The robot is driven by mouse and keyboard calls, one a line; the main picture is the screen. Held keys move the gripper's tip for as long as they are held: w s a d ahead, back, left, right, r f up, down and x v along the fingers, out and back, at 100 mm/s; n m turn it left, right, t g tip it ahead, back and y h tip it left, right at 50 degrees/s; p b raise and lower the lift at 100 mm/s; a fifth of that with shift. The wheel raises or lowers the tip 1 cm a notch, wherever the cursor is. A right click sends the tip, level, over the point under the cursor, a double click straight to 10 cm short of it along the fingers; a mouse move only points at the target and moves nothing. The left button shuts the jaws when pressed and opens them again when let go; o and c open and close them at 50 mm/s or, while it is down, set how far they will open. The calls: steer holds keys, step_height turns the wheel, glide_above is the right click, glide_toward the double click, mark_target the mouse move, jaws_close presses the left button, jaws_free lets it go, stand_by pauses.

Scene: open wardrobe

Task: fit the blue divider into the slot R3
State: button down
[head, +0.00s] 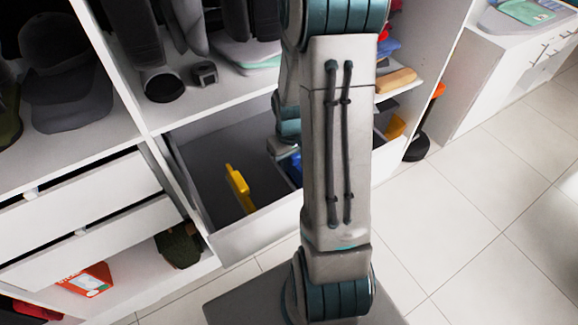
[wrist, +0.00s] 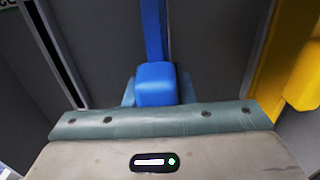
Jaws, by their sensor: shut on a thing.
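The blue divider (wrist: 155,84) is in the middle of the wrist view, with its strip running away from me. My gripper (wrist: 158,95) is shut on its block-shaped near end; fingertips show on both sides. In the head view, a blue part of the divider (head: 294,168) shows inside the open drawer (head: 262,228), left of my arm. My arm hides most of the divider and gripper there. Slot R3 cannot be made out, and I cannot tell whether the divider's lower edge is seated.
A yellow divider (head: 238,188) stands in the drawer's left part; a yellow piece (wrist: 300,75) is close on the right in the wrist view. Another yellow piece (head: 395,127) shows right of my arm. Shelves with clothing hang above the drawer.

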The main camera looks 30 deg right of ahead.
steer(key=shift+r+p, duration=1)
steer(key=shift+r, duration=0.65)
steer(key=shift+r+p, duration=0.35)
steer(key=shift+r, duration=0.1)
steer(key=shift+d+r+p, duration=0.4)
steer(key=shift+r+p, duration=0.05)
steer(key=shift+r, duration=0.25)
steer(key=d+f+b, duration=0.1)
steer(key=d, duration=1.3)
steer(key=shift+w, duration=0.3)
steer(key=shift+d+f, duration=0.1)
steer(key=shift+f, duration=0.05)
steer(key=shift+f+b, duration=2.1)
steer(key=shift+f, duration=0.25)
steer(key=shift+f+b, duration=1.3)
steer(key=shift+b, duration=0.1)
